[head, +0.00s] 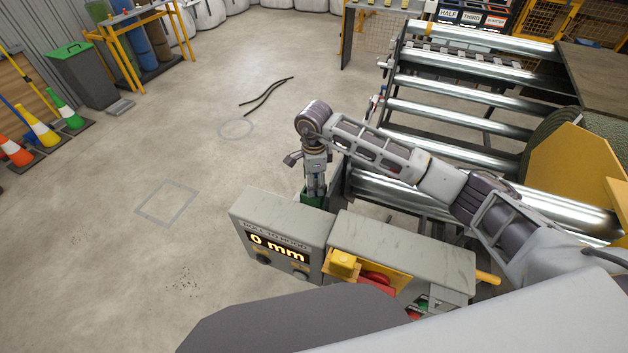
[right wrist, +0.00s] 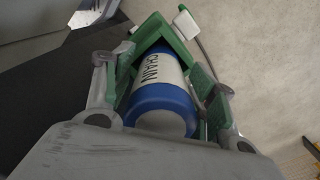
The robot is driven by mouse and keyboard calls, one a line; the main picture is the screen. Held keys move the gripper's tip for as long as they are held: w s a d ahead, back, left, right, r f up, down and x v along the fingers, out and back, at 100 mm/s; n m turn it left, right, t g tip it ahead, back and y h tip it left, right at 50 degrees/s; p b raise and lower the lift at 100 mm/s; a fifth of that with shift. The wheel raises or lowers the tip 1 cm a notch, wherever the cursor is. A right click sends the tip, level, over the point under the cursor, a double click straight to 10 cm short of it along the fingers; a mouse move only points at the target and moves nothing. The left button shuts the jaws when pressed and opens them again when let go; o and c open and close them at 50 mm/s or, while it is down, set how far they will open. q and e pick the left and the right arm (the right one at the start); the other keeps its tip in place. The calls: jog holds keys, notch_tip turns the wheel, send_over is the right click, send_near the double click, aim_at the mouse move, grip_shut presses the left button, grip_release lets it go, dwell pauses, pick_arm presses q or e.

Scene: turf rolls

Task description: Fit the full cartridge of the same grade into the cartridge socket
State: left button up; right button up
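A blue cartridge (right wrist: 162,100) with a white label reading "CHAIN" shows in the right wrist view, between the fingers of my right gripper (right wrist: 165,75). Green walls (right wrist: 158,36) of a holder-like part stand around its far end. In the head view my right gripper (head: 315,190) points down at a green part (head: 312,201) beside the grey console (head: 283,232). The cartridge is hidden there. Dark gaps show beside the cartridge, but whether the fingers press on it is unclear. My left gripper is out of view.
The console display (head: 277,246) reads "0 mm". A yellow and red control (head: 368,275) sits to its right. A roller frame (head: 470,95) and turf roll (head: 555,135) lie behind my right arm. Traffic cones (head: 42,132) and a green-lidded bin (head: 85,75) stand left. The middle floor is mostly clear.

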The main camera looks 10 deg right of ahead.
jog(key=shift+r, duration=0.15)
dwell(0.3)
notch_tip(320, 180, up, 10)
jog(key=shift+r+b, duration=0.1)
jog(key=shift+b, duration=0.9)
jog(key=shift+r, duration=0.9)
